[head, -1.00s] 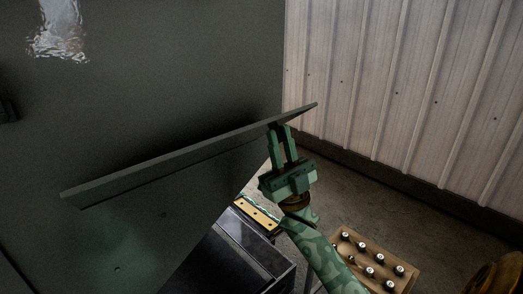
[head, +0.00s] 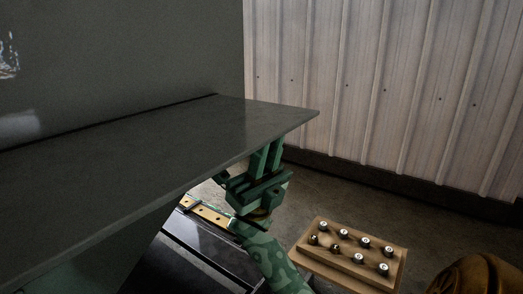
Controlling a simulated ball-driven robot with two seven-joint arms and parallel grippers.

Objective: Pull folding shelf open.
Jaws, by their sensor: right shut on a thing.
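The folding shelf (head: 170,170) is a dark grey flat panel that stands out from the large grey enclosure face (head: 130,50). Its top surface shows and looks roughly level. My right gripper (head: 266,156) is below the shelf's front edge near its right corner, with its green fingers pointing up. It is shut on the shelf's edge; the fingertips are partly hidden by the panel. My left gripper is not in view.
A wooden block with several metal-topped pegs (head: 350,248) is at the lower right. A dark box or cart (head: 205,245) with a tan strip (head: 207,212) lies below the shelf. A corrugated wall (head: 400,90) stands behind. A brown rounded object (head: 478,274) is at the bottom right corner.

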